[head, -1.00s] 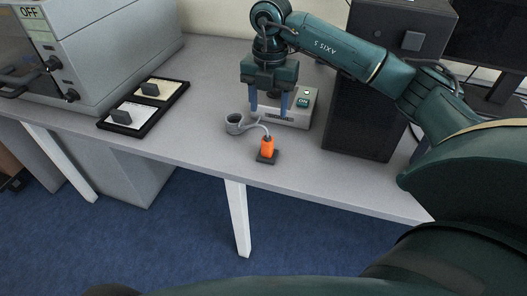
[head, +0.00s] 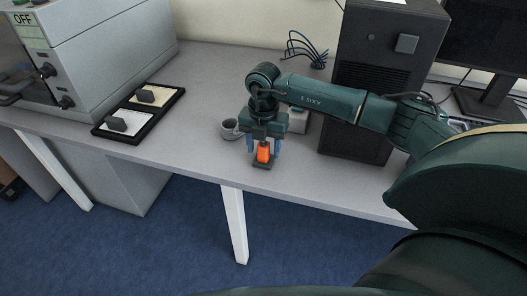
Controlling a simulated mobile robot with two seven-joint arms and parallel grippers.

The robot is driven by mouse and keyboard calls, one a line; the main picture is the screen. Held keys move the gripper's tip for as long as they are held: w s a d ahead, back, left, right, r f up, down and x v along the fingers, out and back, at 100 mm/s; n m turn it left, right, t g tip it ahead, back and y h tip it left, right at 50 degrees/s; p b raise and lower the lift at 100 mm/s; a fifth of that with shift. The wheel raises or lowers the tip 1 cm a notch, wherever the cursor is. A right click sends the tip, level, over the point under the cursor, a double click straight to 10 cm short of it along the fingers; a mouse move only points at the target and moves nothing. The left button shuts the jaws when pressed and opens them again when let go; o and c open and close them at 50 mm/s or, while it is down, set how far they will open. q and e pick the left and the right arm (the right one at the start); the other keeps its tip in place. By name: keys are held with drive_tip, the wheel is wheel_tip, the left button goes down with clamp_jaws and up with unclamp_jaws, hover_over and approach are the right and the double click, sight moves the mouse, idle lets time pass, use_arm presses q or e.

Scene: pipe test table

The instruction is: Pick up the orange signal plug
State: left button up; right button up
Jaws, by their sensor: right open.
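The orange signal plug (head: 263,153) stands upright on a small dark base (head: 261,165) near the front edge of the table. My right gripper (head: 264,150) points down over it, with its blue fingers apart, one on each side of the plug. I cannot tell whether the fingers touch it. The plug's top and most of its cable are hidden by the gripper. A grey cup-shaped fitting (head: 230,129) lies just left of the gripper. My left gripper is not in view.
A black tower (head: 386,70) stands to the right. A black tray with two panels (head: 153,124) and a grey OFF cabinet (head: 100,60) are at the left. The grey table (head: 195,130) is clear between tray and fitting.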

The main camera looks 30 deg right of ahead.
sight(264, 144)
drive_tip(key=shift+c, duration=0.3)
drive_tip(key=c, duration=1)
wheel_tip(264, 144, up, 10)
